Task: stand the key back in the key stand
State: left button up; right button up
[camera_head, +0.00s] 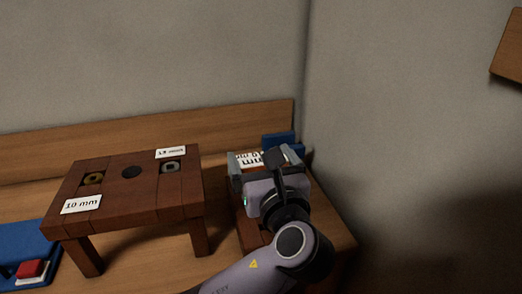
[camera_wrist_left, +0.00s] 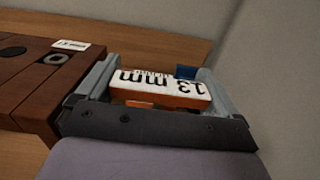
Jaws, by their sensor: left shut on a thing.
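The key stand (camera_head: 125,205) is a dark brown wooden table-like stand at left in the head view. Its top shows a brass ring, a dark round hole (camera_head: 131,172) and a grey ring. My left gripper (camera_head: 263,158) is to the right of the stand. It is shut on an orange-sided block with a white "13 mm" label (camera_wrist_left: 160,85), seen between the fingers in the left wrist view. This looks like the key's labelled head; any shaft below is hidden. The stand's near corner (camera_wrist_left: 25,90) shows left of the gripper there. My right gripper is not in view.
A brown wooden block (camera_head: 247,225) lies partly hidden under my left gripper. A blue object (camera_head: 278,138) is behind it by the wall. A blue tray (camera_head: 35,255) with a red and white piece is at far left. Walls close off the back and right.

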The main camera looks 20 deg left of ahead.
pick_arm(q)
jog(key=shift+f+b, duration=0.45)
jog(key=shift+f, duration=1.4)
jog(key=shift+r+p, duration=0.1)
jog(key=shift+p, duration=0.65)
jog(key=shift+p, duration=0.6)
jog(key=shift+p, duration=0.65)
